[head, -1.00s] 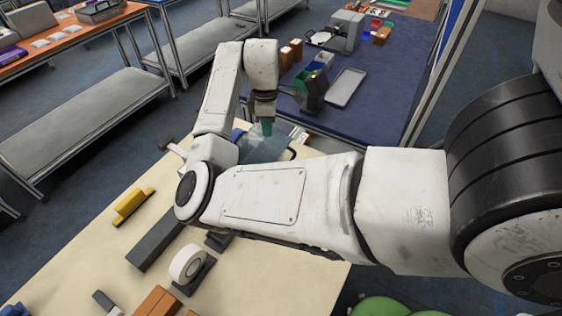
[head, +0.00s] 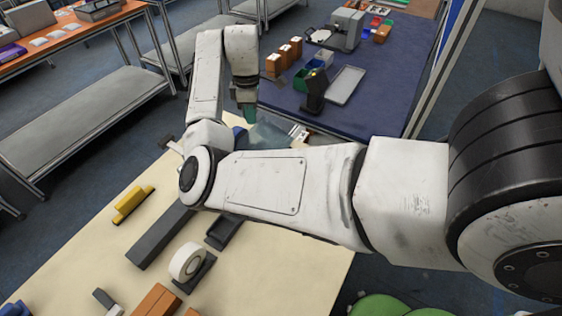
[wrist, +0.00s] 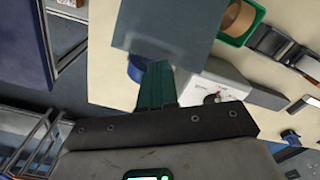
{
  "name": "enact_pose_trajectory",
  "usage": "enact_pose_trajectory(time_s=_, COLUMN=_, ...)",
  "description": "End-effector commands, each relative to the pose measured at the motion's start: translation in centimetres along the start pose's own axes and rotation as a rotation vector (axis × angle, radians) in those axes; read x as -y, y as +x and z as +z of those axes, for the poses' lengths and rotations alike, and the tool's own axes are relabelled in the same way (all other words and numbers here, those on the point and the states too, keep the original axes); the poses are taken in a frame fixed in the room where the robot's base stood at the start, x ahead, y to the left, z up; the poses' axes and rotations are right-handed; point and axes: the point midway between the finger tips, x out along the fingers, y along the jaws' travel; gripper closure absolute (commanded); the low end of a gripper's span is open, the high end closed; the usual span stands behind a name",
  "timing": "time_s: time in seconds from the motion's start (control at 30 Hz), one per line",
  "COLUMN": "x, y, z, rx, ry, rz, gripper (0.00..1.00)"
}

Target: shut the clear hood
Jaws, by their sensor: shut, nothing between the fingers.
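The clear hood (head: 268,134) shows in the head view as a tinted see-through panel behind my arm, near the table's far end. Its lower part is hidden by my arm. In the wrist view the hood (wrist: 165,25) is a grey-blue panel at the top, just beyond my fingertips. My gripper (wrist: 156,70) has green fingers, shut with nothing between them. Their tips are at the panel's near edge; I cannot tell whether they touch it. In the head view my gripper (head: 248,113) points down beside the hood, at its left.
A light device with a dial (wrist: 217,96) is right of my fingers in the wrist view. A green holder with a brown roll (wrist: 240,20) lies beyond. In the head view, a white tape roll (head: 186,262) and yellow block (head: 132,205) stand on the cream table (head: 95,255).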

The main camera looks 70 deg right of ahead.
Motion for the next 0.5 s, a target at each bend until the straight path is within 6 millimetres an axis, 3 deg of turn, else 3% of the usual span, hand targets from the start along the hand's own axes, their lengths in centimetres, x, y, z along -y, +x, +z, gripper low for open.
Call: enact_pose_trajectory(time_s=0.5, x=-1.4, y=0.0, z=-2.4, rx=0.001, ry=-0.001, rz=0.000, gripper=1.00)
